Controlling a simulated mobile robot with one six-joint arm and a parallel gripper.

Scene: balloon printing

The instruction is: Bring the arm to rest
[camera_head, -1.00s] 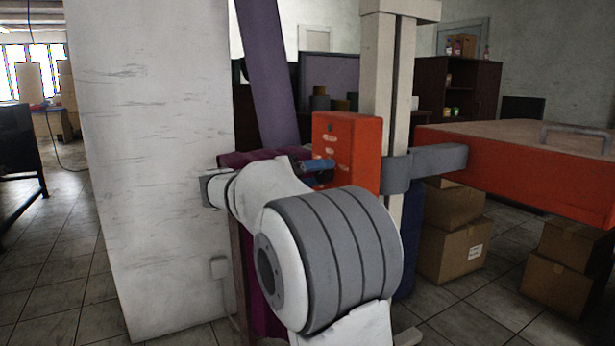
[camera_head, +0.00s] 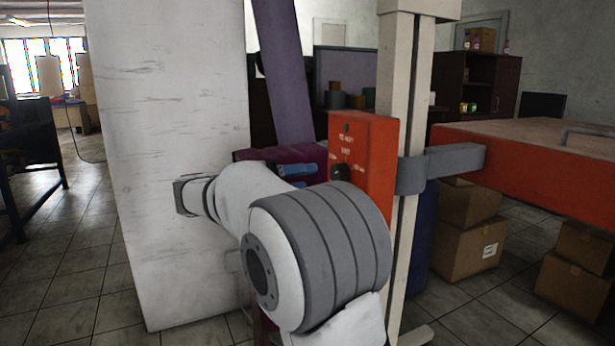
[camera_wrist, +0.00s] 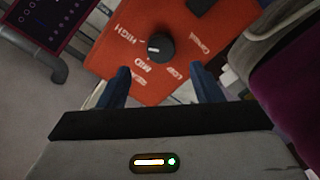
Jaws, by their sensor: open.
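My gripper (camera_head: 315,176) shows in the head view as two blue fingers, left of the red control box (camera_head: 365,150). In the wrist view my gripper (camera_wrist: 165,82) is open, with a blue finger on each side and nothing held between them. The red box (camera_wrist: 130,45) with its black dial (camera_wrist: 160,46) lies beyond the fingertips, apart from them. White marks such as HIGH and MID surround the dial. My arm is bent, its white and grey links in the foreground.
A white pillar (camera_head: 175,170) stands close on the left, near my arm. A beige post (camera_head: 400,90) with a grey bracket (camera_head: 440,165) stands behind the box. An orange-sided table (camera_head: 530,170) is at right, near cardboard boxes (camera_head: 470,240). Floor (camera_head: 75,290) is clear at lower left.

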